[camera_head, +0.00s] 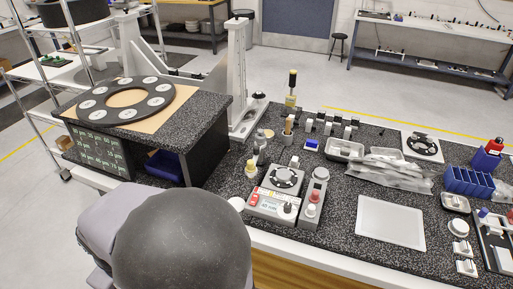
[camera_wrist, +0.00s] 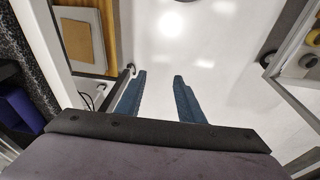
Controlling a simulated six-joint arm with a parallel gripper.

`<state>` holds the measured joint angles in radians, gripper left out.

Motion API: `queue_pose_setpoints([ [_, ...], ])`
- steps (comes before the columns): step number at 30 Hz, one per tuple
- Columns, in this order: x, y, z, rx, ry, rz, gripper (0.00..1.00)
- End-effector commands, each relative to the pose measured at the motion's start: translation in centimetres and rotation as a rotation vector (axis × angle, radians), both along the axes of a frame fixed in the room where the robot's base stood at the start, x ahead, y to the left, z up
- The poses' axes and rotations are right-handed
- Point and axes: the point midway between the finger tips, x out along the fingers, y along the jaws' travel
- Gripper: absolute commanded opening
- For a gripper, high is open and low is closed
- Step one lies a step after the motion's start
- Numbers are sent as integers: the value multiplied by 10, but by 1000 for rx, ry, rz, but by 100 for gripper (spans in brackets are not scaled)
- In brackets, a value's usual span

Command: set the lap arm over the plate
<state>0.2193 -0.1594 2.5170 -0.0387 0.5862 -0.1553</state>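A small bench machine (camera_head: 274,204) with a white and red front sits on the speckled counter in the head view. A dark round plate (camera_head: 284,178) with light pieces on it lies on its top. A narrow grey unit (camera_head: 315,192) with a red knob stands against its right side; it may carry the lap arm, but I cannot tell. No arm clearly lies across the plate. My gripper (camera_wrist: 158,75) shows in the wrist view with two blue fingers apart and nothing between them, above pale floor. The head view does not show its fingers.
A black ring with white discs (camera_head: 126,99) lies on the left bench. A white tray (camera_head: 390,222), bagged parts (camera_head: 392,170) and blue bins (camera_head: 468,182) fill the counter's right side. A tall bottle (camera_head: 291,90) and a grey column (camera_head: 236,75) stand behind the machine.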

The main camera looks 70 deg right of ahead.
Motion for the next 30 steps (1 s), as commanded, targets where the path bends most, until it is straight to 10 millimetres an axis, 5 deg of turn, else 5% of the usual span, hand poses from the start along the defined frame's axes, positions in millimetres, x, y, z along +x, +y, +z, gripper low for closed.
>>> queue_pose_setpoints([
  [5,19,-56,18,-77,-113,-37,35],
  [9,27,-126,46,-204,-222,-74,35],
  [15,5,-233,97,-453,-319,-119,35],
  [18,-9,-264,116,-541,-331,-130,35],
  [27,-46,-318,221,-795,-318,-97,35],
  [30,-33,-321,215,-790,-379,-121,35],
])
